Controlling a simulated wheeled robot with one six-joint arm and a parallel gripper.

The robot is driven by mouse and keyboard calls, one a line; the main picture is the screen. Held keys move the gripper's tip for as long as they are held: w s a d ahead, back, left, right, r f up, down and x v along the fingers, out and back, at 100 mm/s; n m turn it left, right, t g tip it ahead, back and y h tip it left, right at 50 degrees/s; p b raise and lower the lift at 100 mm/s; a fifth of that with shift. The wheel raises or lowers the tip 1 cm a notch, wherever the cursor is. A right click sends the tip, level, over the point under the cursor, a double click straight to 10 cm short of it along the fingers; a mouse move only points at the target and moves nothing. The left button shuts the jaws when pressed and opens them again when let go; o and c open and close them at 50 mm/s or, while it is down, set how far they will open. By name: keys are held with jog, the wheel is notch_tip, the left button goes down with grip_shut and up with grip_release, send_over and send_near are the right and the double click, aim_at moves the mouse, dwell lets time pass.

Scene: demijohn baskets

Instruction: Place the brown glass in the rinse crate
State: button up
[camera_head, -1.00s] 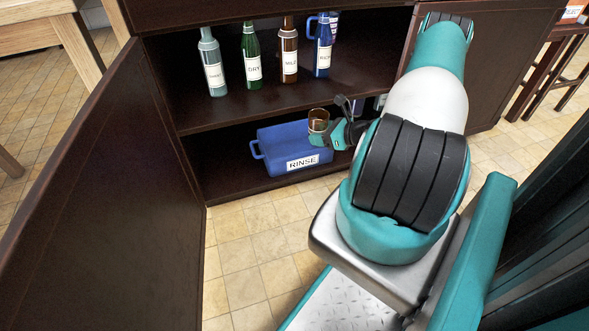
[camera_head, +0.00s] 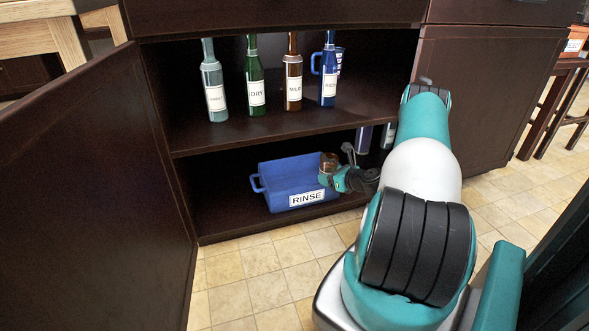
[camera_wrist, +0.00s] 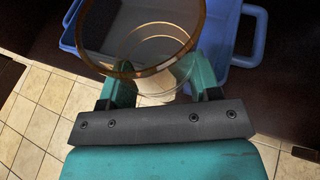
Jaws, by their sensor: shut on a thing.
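The brown glass (camera_head: 329,162) is a small clear tumbler with a brown tint. My gripper (camera_head: 326,179) is shut on it and holds it upright at the right end of the blue rinse crate (camera_head: 275,184). In the wrist view the glass (camera_wrist: 152,72) sits between the two teal fingers of my gripper (camera_wrist: 158,88), its wide mouth toward the camera. The blue crate (camera_wrist: 228,45) shows behind and below the glass there. The crate stands on the cabinet's lower shelf with its RINSE label facing front. Whether the glass touches the crate's floor cannot be told.
Several labelled bottles (camera_head: 255,85) stand on the upper shelf (camera_head: 240,138) above the crate. Dark bottles (camera_head: 363,140) stand on the lower shelf right of it, behind my arm. An open cabinet door (camera_head: 95,190) bounds the left. Tiled floor (camera_head: 275,265) lies in front.

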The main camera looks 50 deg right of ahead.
jog(key=r+b+x, duration=0.1)
jog(key=b+x, duration=0.3)
jog(key=x, duration=0.2)
jog(key=w+r+b+x, duration=0.1)
jog(key=b+x, duration=0.3)
jog(key=x, duration=0.2)
jog(key=r+b+x, duration=0.1)
jog(key=b+x, duration=0.4)
jog(key=x, duration=0.1)
jog(key=shift+w+d, duration=0.2)
jog(key=shift+w, duration=0.1)
jog(key=shift+r, duration=0.25)
jog(key=shift+f, duration=0.1)
jog(key=shift+f+p, duration=0.3)
jog(key=shift+f, duration=0.25)
jog(key=o, duration=1)
jog(key=shift+o, duration=0.2)
